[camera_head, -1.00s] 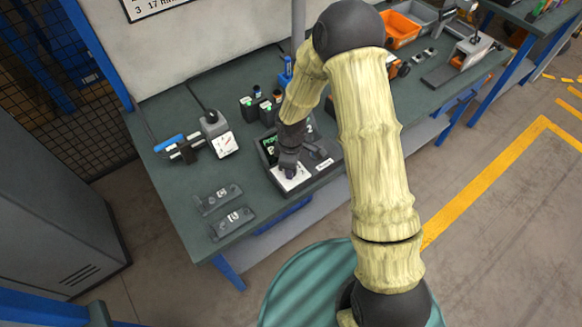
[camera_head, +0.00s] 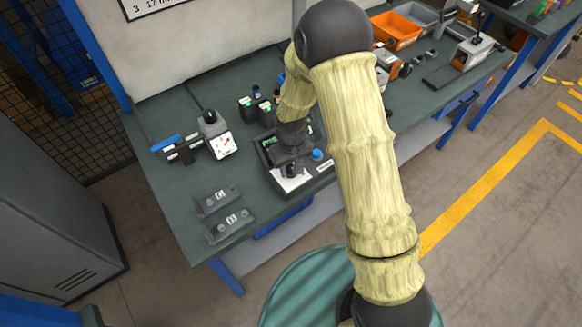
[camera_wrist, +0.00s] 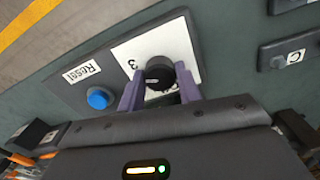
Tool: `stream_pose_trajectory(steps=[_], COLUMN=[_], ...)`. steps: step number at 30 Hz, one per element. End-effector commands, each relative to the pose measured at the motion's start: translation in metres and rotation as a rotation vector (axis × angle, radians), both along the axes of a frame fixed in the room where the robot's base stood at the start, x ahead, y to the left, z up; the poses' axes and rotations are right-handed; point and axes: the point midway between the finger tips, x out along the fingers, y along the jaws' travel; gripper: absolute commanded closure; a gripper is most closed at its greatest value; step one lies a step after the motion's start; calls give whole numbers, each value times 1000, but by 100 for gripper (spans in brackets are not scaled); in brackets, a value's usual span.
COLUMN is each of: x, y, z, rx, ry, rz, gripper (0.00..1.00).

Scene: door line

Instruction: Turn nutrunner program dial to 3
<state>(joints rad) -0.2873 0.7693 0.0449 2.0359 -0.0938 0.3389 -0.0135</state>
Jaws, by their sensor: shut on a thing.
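The program dial is a black round knob (camera_wrist: 159,72) on a white plate (camera_wrist: 133,50) of the controller box. A digit 3 is printed on the plate, and other marks near the knob are partly hidden. My gripper (camera_wrist: 159,86) has its two purple fingers on either side of the knob and is shut on it. In the head view my gripper (camera_head: 291,168) reaches down onto the white plate (camera_head: 287,184) at the box's front. The pointer's exact setting is hard to tell. The box's dark screen (camera_head: 268,143) with green text is partly covered by my arm.
A blue Reset button (camera_wrist: 98,98) sits beside the plate; it also shows in the head view (camera_head: 317,155). Labelled grey brackets (camera_head: 228,226) lie at the bench's front left. A gauge (camera_head: 222,146) stands left of the box. The bench (camera_head: 170,205) between them is clear.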

Motion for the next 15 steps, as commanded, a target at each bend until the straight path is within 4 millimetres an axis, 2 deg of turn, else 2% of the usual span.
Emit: stream_pose_trajectory(steps=[6, 15], x=[2, 2], y=[1, 1], z=[1, 2], rx=[3, 3], ry=[-6, -6], rz=[-132, -206], gripper=[89, 89])
